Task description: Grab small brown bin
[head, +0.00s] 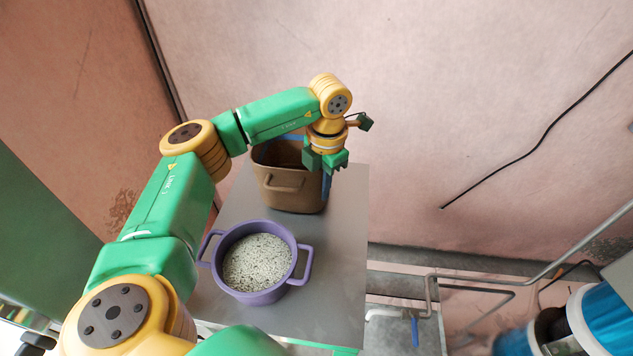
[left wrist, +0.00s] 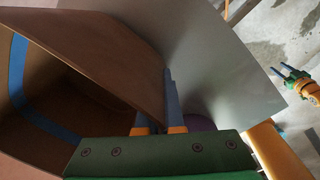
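The brown bin (head: 290,190) stands upright at the back of the grey table, with a handle on its front and a blue band inside. My left gripper (head: 326,184) points down at its right wall. In the left wrist view, the bin wall (left wrist: 100,60) runs between the two close-set blue fingers (left wrist: 158,108). One finger is inside, its tip hidden by the wall; the other lies along the outer face. The gripper looks shut on the wall. My right gripper (left wrist: 286,75) shows small at the right of the left wrist view, fingers apart and empty.
A purple pot (head: 257,291) full of speckled grains stands in front of the bin on the grey table (head: 345,270). A pink wall (head: 450,100) with a black cable is behind. Metal pipes and blue-and-white cylinders (head: 610,305) are at the lower right.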

